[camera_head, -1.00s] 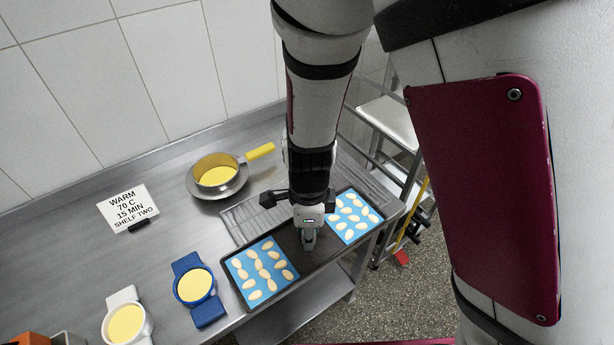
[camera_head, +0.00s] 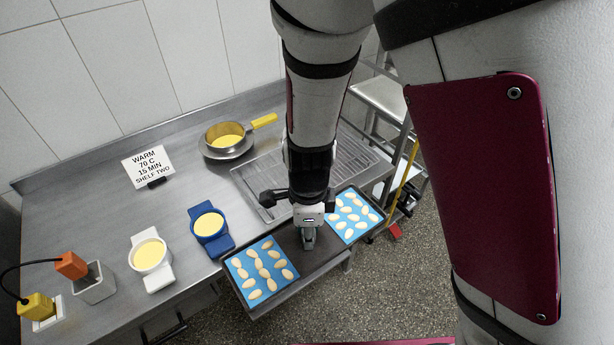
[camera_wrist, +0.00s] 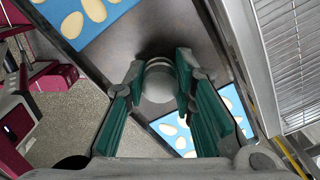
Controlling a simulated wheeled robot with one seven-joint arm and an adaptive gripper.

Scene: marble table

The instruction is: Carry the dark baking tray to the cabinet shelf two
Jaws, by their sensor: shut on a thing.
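The dark baking tray (camera_head: 288,239) carries two blue mats, the left mat (camera_head: 241,283) and the right mat (camera_head: 336,236), each with several pale oval pieces. My gripper (camera_head: 308,238) points down at the tray's middle, between the mats. In the wrist view my gripper (camera_wrist: 160,75) has its green-sided fingers on either side of a round grey knob (camera_wrist: 158,88) on the tray and is shut on it. The tray hangs over the table's front edge; its underside is hidden. I cannot make out a cabinet shelf two.
The steel table (camera_head: 100,230) holds a wire rack (camera_head: 345,150), a yellow-handled pan (camera_head: 226,138), blue-handled (camera_head: 209,226) and white (camera_head: 150,256) bowls, and a sign (camera_head: 148,166) reading "SHELF TWO". A metal rack stand (camera_head: 385,100) is at right. Speckled floor (camera_head: 400,290) lies open in front.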

